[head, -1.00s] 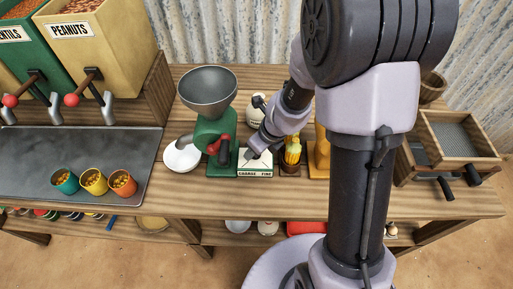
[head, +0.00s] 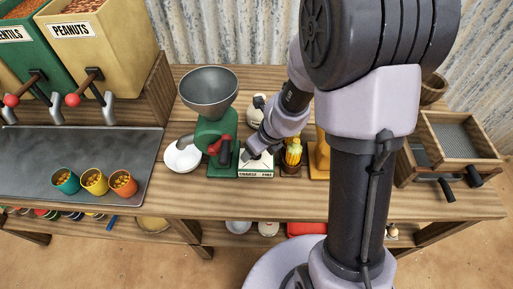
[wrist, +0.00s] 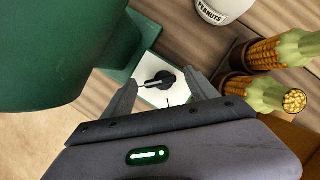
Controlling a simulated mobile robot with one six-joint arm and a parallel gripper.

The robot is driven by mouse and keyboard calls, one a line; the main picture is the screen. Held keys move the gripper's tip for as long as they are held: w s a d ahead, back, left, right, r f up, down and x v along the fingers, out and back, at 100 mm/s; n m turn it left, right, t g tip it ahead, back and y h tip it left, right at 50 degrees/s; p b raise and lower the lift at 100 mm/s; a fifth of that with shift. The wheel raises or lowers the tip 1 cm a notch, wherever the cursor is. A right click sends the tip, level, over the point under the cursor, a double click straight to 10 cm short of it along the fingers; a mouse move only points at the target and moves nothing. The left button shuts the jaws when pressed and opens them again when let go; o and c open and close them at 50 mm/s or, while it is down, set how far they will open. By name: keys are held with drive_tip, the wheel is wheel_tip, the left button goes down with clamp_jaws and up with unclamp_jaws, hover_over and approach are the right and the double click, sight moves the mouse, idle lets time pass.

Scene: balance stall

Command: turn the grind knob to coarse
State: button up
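The grind knob (wrist: 160,80) is a small black dial with a pale pointer, on a white plate (wrist: 150,67) beside the green grinder (wrist: 60,50). In the wrist view its pointer lies toward the left. In the head view the plate (head: 256,174), lettered COARSE and FINE, sits right of the grinder (head: 212,135), and my gripper hides most of the knob. My gripper (wrist: 163,92) is open, with one finger on each side of the knob and visible gaps between. Whether the fingertips reach down to knob height is hard to tell.
Corn cobs in a holder (head: 292,155) stand close right of the plate, and a white peanuts jar (wrist: 222,8) stands behind. A white bowl (head: 182,155) sits left of the grinder. Several filled cups (head: 94,181) stand on the dark tray at left.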

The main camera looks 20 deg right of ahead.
drive_tip(key=p+v, duration=1.1)
drive_tip(key=v, duration=0.6)
drive_tip(key=shift+r+p, duration=0.25)
drive_tip(key=shift+p, duration=0.15)
